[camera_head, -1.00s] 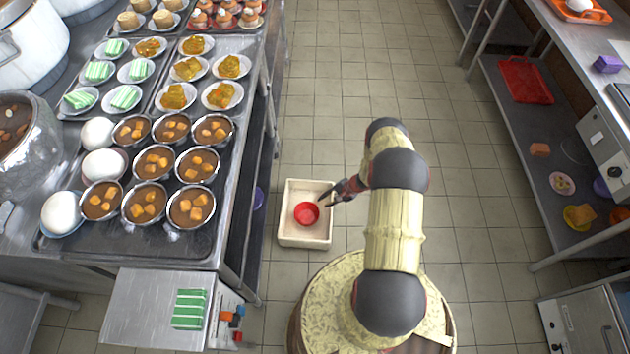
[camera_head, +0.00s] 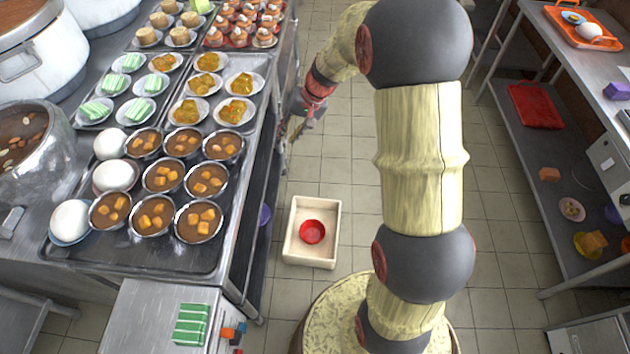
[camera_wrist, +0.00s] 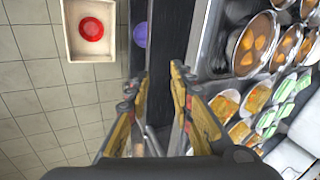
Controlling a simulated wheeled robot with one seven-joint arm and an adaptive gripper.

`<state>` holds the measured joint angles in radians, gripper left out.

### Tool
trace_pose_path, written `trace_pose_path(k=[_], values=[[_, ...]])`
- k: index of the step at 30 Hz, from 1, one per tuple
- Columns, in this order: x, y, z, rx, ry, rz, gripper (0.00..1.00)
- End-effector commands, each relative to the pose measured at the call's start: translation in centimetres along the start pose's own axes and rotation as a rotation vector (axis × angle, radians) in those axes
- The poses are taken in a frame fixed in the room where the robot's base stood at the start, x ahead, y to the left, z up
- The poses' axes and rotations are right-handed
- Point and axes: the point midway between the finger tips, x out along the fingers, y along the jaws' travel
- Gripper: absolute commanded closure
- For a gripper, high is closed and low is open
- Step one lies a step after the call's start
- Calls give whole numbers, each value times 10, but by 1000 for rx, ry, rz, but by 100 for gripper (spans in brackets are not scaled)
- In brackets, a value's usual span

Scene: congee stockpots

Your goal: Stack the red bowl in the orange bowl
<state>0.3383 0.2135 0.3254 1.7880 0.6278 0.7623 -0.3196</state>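The red bowl (camera_head: 312,232) sits inside a cream box (camera_head: 293,249) on the floor. In the wrist view, the red bowl (camera_wrist: 91,28) shows at the top left, in the box (camera_wrist: 73,54). My gripper (camera_head: 300,118) is up by the right edge of the long counter, well beyond the box. In the wrist view, the fingers of my gripper (camera_wrist: 162,85) are spread apart with nothing between them, above the counter's edge and lower shelf. I cannot make out an orange bowl in either view.
The left counter holds trays (camera_head: 140,262) with metal bowls of brown food, plated food and white round items. A purple bowl (camera_head: 264,214) shows on its lower shelf. Shelving with a red tray (camera_head: 535,106) and an orange tray (camera_head: 570,32) stands at right.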

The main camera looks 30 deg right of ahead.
Motion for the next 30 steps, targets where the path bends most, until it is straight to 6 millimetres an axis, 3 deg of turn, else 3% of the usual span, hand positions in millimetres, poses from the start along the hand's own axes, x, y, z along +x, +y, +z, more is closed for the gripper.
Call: trace_pose_path(k=[1, 6, 13, 21, 25, 30], values=[[-23, -16, 15, -42, 11, 12, 77], [-82, -50, 68, -162, 41, 62, 77], [-149, -70, 147, -311, 100, 134, 77], [-204, -59, 236, -460, 197, 219, 77], [-218, -46, 266, -509, 242, 252, 77], [-226, -34, 286, -541, 278, 276, 77]])
